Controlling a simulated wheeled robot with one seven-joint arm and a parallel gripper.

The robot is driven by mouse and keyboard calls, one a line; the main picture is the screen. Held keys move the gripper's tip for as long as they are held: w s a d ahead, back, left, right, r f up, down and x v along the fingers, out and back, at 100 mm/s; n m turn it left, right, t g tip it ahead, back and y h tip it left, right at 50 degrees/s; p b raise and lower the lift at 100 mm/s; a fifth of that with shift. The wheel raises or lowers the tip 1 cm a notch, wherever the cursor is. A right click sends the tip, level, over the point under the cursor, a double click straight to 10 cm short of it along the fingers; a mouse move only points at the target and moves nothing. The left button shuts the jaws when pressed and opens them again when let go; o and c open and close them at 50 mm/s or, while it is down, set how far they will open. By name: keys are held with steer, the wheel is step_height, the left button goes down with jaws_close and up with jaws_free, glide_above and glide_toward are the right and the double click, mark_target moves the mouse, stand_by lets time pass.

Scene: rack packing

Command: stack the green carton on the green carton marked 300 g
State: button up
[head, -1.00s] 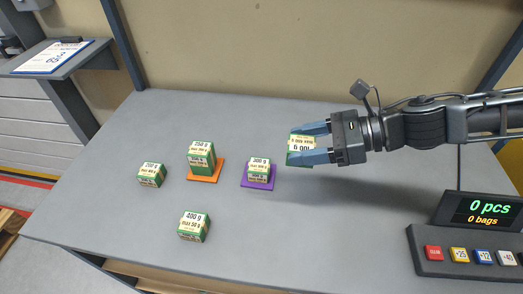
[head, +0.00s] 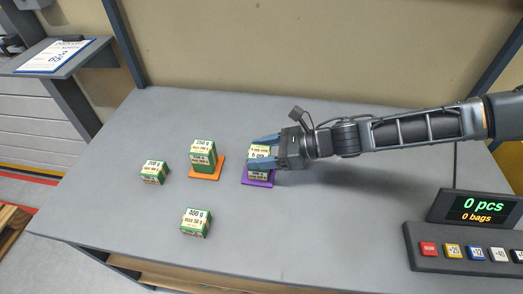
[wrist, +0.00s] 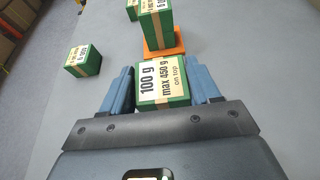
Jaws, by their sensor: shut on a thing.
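My gripper (head: 264,152) is shut on a green carton (head: 260,150), whose label reads upside down in the head view. In the wrist view this carton (wrist: 163,85) sits between the two blue fingers and its label reads 100 g, max 450 g on top.
A display with buttons (head: 470,225) is at right. The table's middle front is clear.

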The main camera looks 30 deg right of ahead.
steer(key=shift+f, duration=0.25)
steer(key=o, duration=1.1)
steer(key=shift+r, duration=0.15)
steer(key=b+v, duration=0.2)
steer(key=v, duration=1)
